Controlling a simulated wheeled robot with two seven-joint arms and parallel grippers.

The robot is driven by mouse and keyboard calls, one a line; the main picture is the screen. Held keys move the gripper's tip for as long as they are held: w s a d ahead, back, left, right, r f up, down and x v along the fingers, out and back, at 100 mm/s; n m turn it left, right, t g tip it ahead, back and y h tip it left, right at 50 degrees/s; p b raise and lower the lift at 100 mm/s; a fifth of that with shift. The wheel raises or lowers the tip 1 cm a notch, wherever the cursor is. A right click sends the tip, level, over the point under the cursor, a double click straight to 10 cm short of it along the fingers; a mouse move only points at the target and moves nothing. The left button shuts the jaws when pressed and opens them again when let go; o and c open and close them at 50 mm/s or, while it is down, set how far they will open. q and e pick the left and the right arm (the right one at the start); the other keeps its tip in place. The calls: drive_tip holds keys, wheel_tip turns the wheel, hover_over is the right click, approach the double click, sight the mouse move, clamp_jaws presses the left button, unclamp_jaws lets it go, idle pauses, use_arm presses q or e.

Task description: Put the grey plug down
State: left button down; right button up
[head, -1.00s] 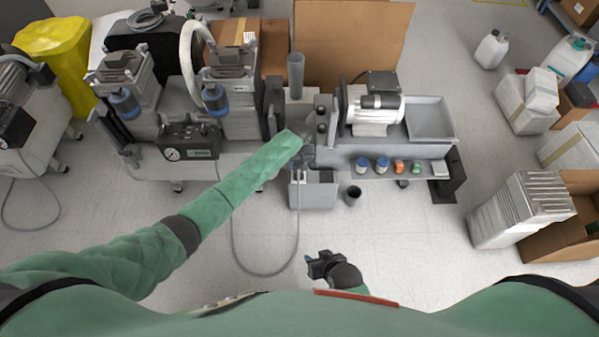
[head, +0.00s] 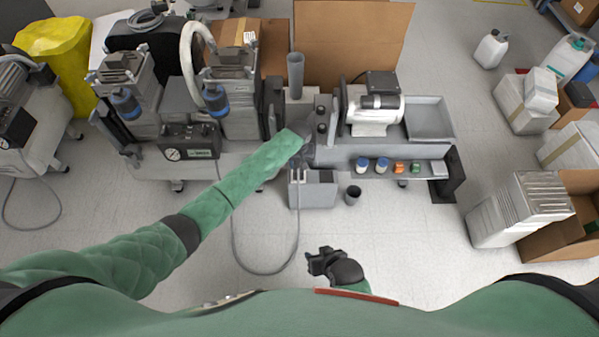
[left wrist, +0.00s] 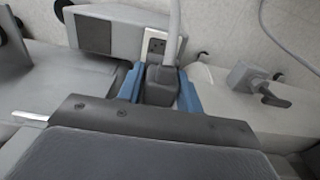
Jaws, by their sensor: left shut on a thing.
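The grey plug (left wrist: 160,88) sits between the blue fingertips of my left gripper (left wrist: 160,92) in the left wrist view, and the gripper is shut on it. A grey cable (left wrist: 175,32) runs up from the plug. A wall-type socket (left wrist: 156,44) shows just beyond the plug; I cannot tell whether they touch. In the head view my left gripper (head: 303,152) is at the grey bench, and the plug is hidden there. My right gripper (head: 320,262) is low in the middle of the head view, over the floor; its jaw opening is unclear.
A grey hose (head: 262,272) loops below.

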drive_tip(key=shift+f, duration=0.1)
idle(0.3)
